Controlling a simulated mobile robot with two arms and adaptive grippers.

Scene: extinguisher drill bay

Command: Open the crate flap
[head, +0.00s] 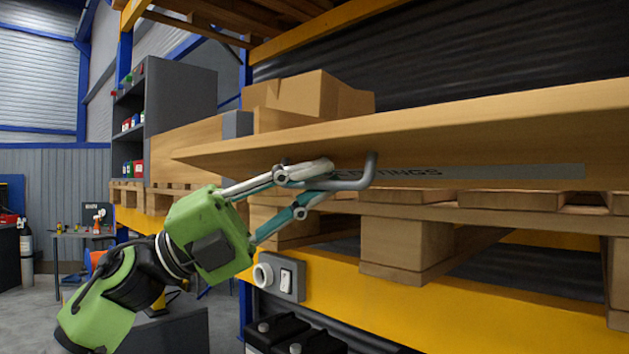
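The crate flap (480,130) is a long light-wood panel across the right of the head view. It leans outward from the crate, its face turned downward, with a grey label strip (500,171) ending in "TTINGS". A grey bar handle (371,170) sticks out from its face. My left gripper (326,178) is at this handle, one finger above the bar and one below, and appears shut on it. The fingers hide the handle's left end and the start of the label. My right gripper is not in view.
Cardboard boxes (315,95) show above the flap's edge. The crate rests on a wooden pallet (405,243) over a yellow rack beam (430,315). A grey switch box (281,277) sits on the beam below my gripper. A workbench (75,235) stands far left.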

